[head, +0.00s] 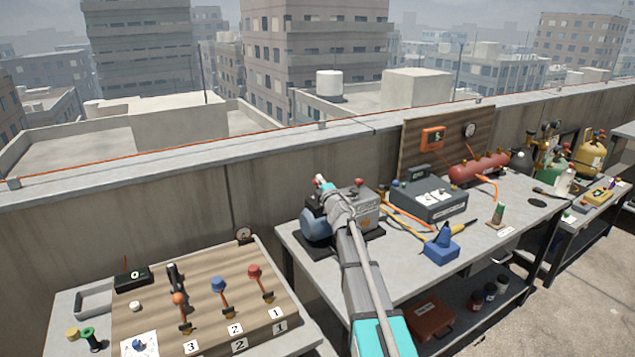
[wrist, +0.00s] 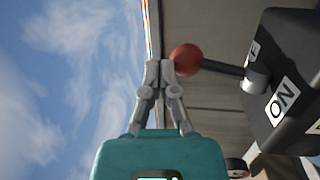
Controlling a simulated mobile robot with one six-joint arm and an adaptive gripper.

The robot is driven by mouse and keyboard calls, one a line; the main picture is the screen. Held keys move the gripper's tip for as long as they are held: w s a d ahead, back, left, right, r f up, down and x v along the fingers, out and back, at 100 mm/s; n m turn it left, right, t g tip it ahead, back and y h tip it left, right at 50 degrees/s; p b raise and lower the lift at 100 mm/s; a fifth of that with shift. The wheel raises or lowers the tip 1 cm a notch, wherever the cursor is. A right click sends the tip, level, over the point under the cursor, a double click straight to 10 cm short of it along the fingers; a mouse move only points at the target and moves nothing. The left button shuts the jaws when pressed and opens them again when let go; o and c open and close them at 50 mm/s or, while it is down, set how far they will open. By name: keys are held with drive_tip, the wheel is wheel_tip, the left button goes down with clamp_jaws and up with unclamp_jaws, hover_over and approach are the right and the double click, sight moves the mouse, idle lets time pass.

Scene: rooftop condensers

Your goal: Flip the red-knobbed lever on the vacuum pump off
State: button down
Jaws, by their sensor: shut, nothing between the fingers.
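The vacuum pump (head: 317,228) stands on the grey bench in the head view, partly hidden by my arm. In the wrist view, the lever's red ball knob (wrist: 186,59) sits on a dark shaft that runs right to a pivot on a black box (wrist: 295,60). A white ON label (wrist: 283,102) shows below the pivot, and a partly cut label shows above it. My gripper (wrist: 160,70) is shut and empty, its tips just left of the knob. I cannot tell whether they touch it. In the head view my gripper (head: 324,186) is over the pump.
A grey control box (head: 430,200), a blue box (head: 441,248) and a red cylinder (head: 478,168) stand right of the pump. Left is a wooden board (head: 210,318) with several coloured-knob levers. The concrete parapet (head: 190,210) runs behind. Open air is above the benches.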

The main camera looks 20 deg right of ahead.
drive_tip(key=shift+s+r+p, duration=0.55)
drive_tip(key=shift+s+p, duration=0.05)
drive_tip(key=shift+s, duration=0.15)
drive_tip(key=s+r+p, duration=0.6)
drive_tip(key=s, duration=0.4)
drive_tip(key=shift+s+d+r, duration=0.15)
drive_tip(key=shift+d+r, duration=0.15)
drive_tip(key=shift+f, duration=0.1)
drive_tip(key=s+d+f+m+g+h, duration=0.1)
drive_tip(key=s+f+m+g+h, duration=0.6)
drive_tip(key=s+f+m+g, duration=0.55)
drive_tip(key=s+a+f+m+g+y, duration=0.2)
drive_tip(key=s+a+f+m+g, duration=0.1)
drive_tip(key=s+a, duration=0.3)
drive_tip(key=s+a+f+m+g+y, duration=0.3)
drive_tip(key=s+a+f+g, duration=0.1)
drive_tip(key=s, duration=0.7)
drive_tip(key=shift+s+a+f, duration=0.2)
drive_tip(key=shift+a+f, duration=0.65)
drive_tip(key=shift+a, duration=0.25)
